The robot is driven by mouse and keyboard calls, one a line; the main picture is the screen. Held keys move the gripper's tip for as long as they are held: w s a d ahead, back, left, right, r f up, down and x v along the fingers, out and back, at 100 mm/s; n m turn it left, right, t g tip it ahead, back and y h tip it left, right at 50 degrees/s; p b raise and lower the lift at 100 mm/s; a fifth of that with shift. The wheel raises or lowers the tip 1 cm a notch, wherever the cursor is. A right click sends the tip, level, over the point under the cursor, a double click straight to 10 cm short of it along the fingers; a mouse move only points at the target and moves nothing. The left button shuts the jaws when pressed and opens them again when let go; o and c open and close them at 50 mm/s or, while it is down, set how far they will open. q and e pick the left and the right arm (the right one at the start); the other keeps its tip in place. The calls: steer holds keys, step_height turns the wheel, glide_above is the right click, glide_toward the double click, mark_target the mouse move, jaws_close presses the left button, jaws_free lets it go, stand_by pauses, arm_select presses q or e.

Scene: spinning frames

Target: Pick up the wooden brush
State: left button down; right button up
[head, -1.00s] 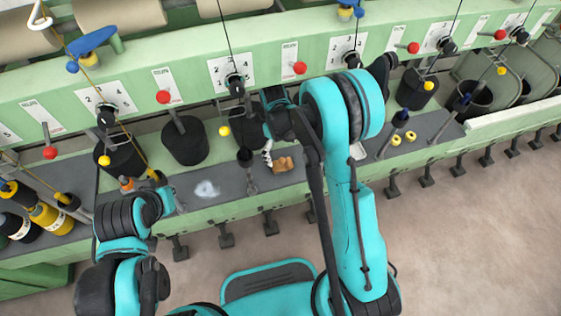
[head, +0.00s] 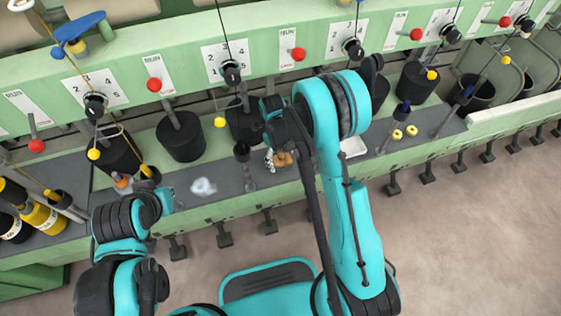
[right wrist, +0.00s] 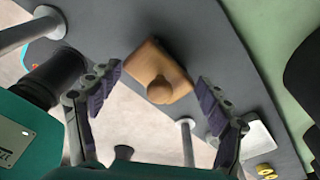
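The wooden brush (head: 284,159) lies on the grey shelf of the spinning frame. In the right wrist view it is a brown wooden block with a round knob (right wrist: 158,90), knob toward the camera. My right gripper (right wrist: 159,80) is open, with its two purple-padded fingers on either side of the brush and apart from it. In the head view the right gripper (head: 270,159) shows beside the brush, partly hidden by my arm. My left gripper (head: 167,200) is at the shelf's front edge, away from the brush; its fingers are unclear.
A white tray (head: 353,147) and yellow rings (head: 405,132) lie right of the brush. Upright spindles (head: 246,165) stand along the shelf. Black cylinders (head: 180,137) line the back. A pale fluffy patch (head: 203,187) lies to the left. Yellow bobbins (head: 42,217) are at far left.

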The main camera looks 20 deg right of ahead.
mark_target(281, 155)
steer(key=shift+r, duration=0.1)
step_height(281, 155, up, 4)
steer(key=shift+r+p, duration=0.1)
steer(key=shift+p, duration=0.95)
steer(key=s+d+r+p, duration=0.3)
steer(key=s+r, duration=0.3)
steer(key=s, duration=0.5)
steer(key=shift+r, duration=0.3)
steer(key=shift+s+d, duration=0.1)
steer(key=o, duration=0.6)
steer(key=shift+c, duration=0.2)
steer(key=c, duration=0.4)
